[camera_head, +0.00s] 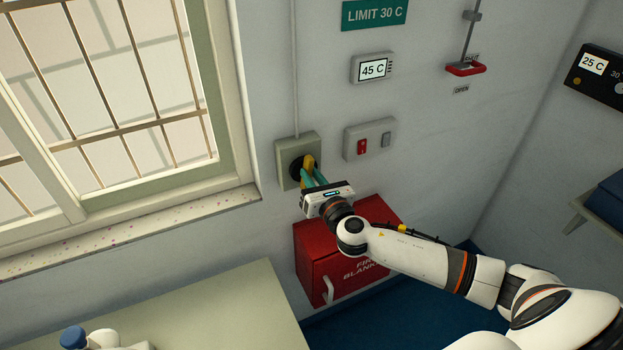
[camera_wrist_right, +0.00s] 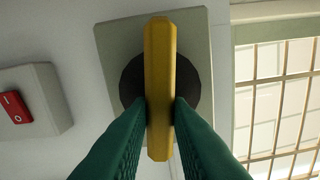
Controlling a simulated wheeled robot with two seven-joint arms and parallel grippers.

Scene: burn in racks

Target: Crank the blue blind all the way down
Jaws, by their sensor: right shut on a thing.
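A yellow crank handle (camera_wrist_right: 160,85) sits on a dark round hub (camera_wrist_right: 130,80) on a pale square wall plate (camera_wrist_right: 110,40). In the head view the plate (camera_head: 284,150) is on the wall just right of the window, and the yellow handle (camera_head: 309,162) shows at its hub. My right gripper (camera_head: 310,172) is shut on the handle; its green fingers (camera_wrist_right: 160,110) press on both sides of it in the wrist view. The handle looks upright in the wrist view. The blue blind is not visible at the window. My left gripper is not in view.
A barred window (camera_head: 110,95) with a speckled sill (camera_head: 130,232) is left of the plate. A switch box (camera_head: 370,139) and a 45 C display (camera_head: 373,68) are to the right. A red fire blanket box (camera_head: 318,262) is below my right arm.

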